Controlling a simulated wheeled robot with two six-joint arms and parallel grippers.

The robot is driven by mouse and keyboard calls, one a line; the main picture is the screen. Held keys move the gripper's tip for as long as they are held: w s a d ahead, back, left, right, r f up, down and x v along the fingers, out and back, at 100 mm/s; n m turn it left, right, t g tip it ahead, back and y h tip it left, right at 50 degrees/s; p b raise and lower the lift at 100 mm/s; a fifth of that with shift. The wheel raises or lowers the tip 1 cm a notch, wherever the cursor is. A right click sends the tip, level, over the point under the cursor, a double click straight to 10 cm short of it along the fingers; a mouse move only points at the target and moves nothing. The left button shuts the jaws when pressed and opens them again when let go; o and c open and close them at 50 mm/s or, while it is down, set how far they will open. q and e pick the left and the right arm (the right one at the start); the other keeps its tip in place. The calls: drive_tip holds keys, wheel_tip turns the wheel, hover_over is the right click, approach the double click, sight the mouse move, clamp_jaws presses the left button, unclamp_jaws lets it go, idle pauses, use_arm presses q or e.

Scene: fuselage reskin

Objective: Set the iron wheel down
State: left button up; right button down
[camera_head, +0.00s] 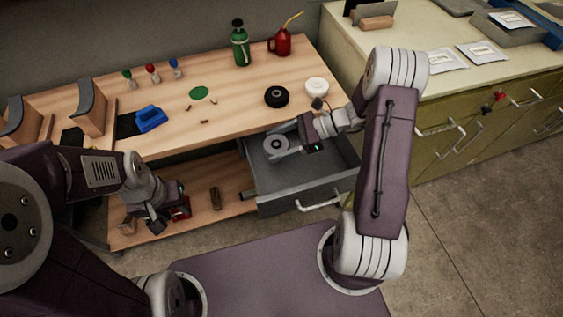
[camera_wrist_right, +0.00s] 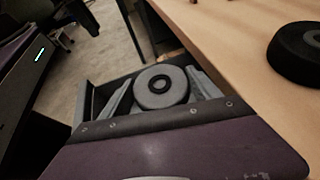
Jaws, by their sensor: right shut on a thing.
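The iron wheel is a grey disc with a dark hole (camera_head: 276,144); it also shows in the right wrist view (camera_wrist_right: 161,88). My right gripper (camera_head: 274,141) is shut on the wheel, with one finger on each side of it; the fingers also flank it in the right wrist view (camera_wrist_right: 163,84). The wheel is over or inside the open grey drawer (camera_head: 310,186), towards its left end. I cannot tell whether it touches the drawer floor. My left gripper (camera_head: 163,217) is low at the lower shelf, beside a red object (camera_head: 181,209); its fingers are unclear.
The wooden bench top (camera_head: 225,125) carries a black wheel (camera_head: 276,96), a white wheel (camera_head: 316,87), a blue tool (camera_head: 150,118), a green bottle (camera_head: 240,46) and a red oil can (camera_head: 282,42). A small brown object (camera_head: 215,198) lies on the lower shelf. A green cabinet (camera_head: 470,110) stands right.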

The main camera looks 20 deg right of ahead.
drive_tip(key=b, duration=0.1)
hover_over(278, 167)
wheel_tip(278, 167, down, 6)
drive_tip(key=shift+f, duration=0.15)
wheel_tip(278, 167, down, 4)
drive_tip(key=shift+b, duration=0.7)
drive_tip(key=shift+c, duration=0.7)
unclamp_jaws()
